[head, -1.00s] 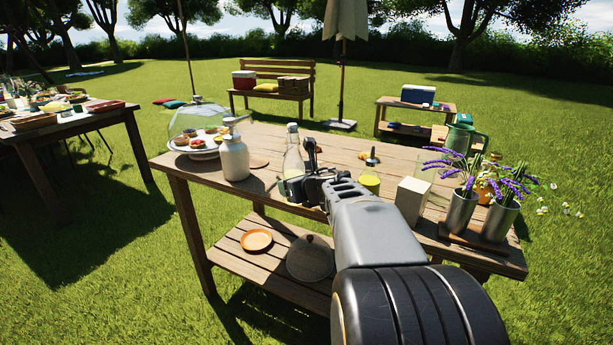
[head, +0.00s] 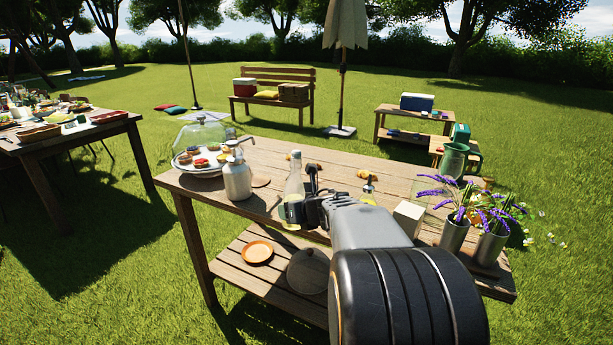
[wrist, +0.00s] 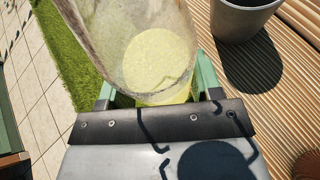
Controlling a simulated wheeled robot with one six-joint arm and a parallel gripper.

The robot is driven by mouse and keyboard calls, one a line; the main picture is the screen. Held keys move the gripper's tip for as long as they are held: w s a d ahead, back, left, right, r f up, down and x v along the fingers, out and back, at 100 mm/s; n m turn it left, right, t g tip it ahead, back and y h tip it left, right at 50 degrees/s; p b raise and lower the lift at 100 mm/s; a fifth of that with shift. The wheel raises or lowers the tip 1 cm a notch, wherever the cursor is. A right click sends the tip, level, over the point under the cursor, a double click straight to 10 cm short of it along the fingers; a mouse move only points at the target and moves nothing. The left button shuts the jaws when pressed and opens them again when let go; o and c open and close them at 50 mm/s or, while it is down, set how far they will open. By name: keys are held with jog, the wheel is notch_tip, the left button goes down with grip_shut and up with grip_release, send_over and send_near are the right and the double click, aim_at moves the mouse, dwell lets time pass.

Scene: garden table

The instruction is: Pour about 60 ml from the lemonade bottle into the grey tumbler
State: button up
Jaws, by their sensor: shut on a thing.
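The lemonade bottle (head: 294,186) is clear glass with pale yellow liquid low inside. It looks near upright in the head view, at the table's front edge; I cannot tell whether its base touches the wood. My gripper (head: 302,210) is shut on its lower part. In the wrist view the bottle (wrist: 135,40) fills the space between my green fingers (wrist: 157,92), with the yellow liquid showing. The grey tumbler (wrist: 243,18) stands upright on the slatted table at the wrist view's upper right, apart from the bottle. I cannot make it out in the head view.
The wooden table (head: 275,160) carries a white-grey jug (head: 237,180) left of the bottle and a domed cake stand (head: 201,160). To the right are a pale box (head: 408,218), lavender pots (head: 455,233) and a green pitcher (head: 454,160). A yellow item (head: 368,199) is partly hidden by my arm.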

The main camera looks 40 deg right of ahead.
aim_at(289, 199)
jog(key=p, duration=0.3)
jog(key=r+m+g+y+p, duration=0.1)
jog(key=p, duration=0.2)
jog(key=shift+s+a+r+g, duration=0.1)
jog(key=shift+s+a+g, duration=0.05)
jog(key=shift+a+g, duration=0.15)
jog(key=m+g+y+p, duration=0.1)
jog(key=p, duration=0.5)
jog(key=shift+y, duration=0.4)
jog(key=p, duration=0.1)
jog(key=m+g+y+p, duration=0.1)
jog(key=p, duration=0.1)
jog(key=shift+s+a+f+p, duration=0.25)
jog(key=shift+s+a+p, duration=0.05)
jog(key=shift+s+a, duration=0.1)
jog(key=m+g+y+p, duration=0.1)
jog(key=p, duration=0.3)
jog(key=a+r+m+g+y+p, duration=0.1)
jog(key=y+p, duration=0.1)
jog(key=p, duration=0.2)
jog(key=r+m+y+p, duration=0.1)
jog(key=p, duration=0.3)
jog(key=shift+s+a+g, duration=0.15)
jog(key=shift+s+g, duration=0.25)
jog(key=shift+r+m+g+y+p, duration=0.5)
jog(key=shift+r+y+p, duration=0.7)
jog(key=shift+p, duration=1.15)
jog(key=shift+r, duration=0.15)
